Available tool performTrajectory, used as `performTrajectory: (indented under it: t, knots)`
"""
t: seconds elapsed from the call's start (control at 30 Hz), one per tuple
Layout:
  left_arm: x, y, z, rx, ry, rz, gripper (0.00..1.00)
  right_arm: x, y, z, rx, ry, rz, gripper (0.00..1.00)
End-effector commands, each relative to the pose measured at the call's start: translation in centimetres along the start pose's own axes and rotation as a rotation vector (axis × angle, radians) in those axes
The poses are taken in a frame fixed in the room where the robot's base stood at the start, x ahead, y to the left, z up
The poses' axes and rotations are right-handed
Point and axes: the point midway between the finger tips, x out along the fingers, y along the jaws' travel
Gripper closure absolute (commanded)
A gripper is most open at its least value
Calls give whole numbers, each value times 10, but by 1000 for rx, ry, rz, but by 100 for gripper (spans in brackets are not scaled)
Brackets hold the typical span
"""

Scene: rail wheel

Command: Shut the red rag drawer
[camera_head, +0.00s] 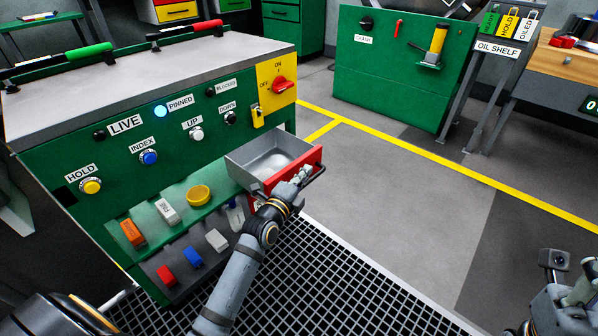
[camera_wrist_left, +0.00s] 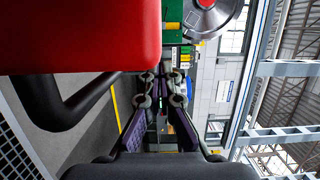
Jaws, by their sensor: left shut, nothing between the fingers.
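The red-fronted drawer (camera_head: 311,160) sticks out of the right end of the green console, and its grey inside looks empty. Its dark bar handle (camera_head: 317,176) is on the front. My left gripper (camera_head: 303,173) is shut and empty, right at the red front beside the handle; it hides part of the front. In the left wrist view the red front (camera_wrist_left: 80,36) fills the upper left, with the black handle (camera_wrist_left: 72,107) below it, and the shut fingers (camera_wrist_left: 162,82) are to the right of both. Whether they touch cannot be told. My right gripper (camera_head: 566,305) is at the lower right, partly cut off.
The green console (camera_head: 75,140) carries labelled buttons, a red switch (camera_head: 283,86) and a sloped shelf with small blocks and a yellow bowl (camera_head: 198,195). A dark grating (camera_head: 330,280) lies below. The grey floor right of the drawer is clear.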

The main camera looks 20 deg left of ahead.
Motion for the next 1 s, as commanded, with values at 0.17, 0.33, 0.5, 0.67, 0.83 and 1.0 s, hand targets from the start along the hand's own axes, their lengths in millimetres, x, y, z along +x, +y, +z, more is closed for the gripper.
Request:
performTrajectory:
  t: [0.17,0.33,0.5,0.67,0.83,1.0]
  knots:
    - [4,-1,18,1,-1,-2,100,0,0,0,0,1,0,64]
    - [5,-1,21,-2,-1,-2,100,0,0,0,0,1,0,64]
    - [5,-1,21,-3,-1,-2,100,0,0,0,0,1,0,64]
    - [5,-1,23,0,-1,-2,100,-1,0,0,0,1,0,64]
    - [9,0,39,4,0,-4,100,-6,-1,0,-2,0,-1,64]
    - [16,1,65,6,0,-3,100,-15,-3,1,-5,-1,-5,64]
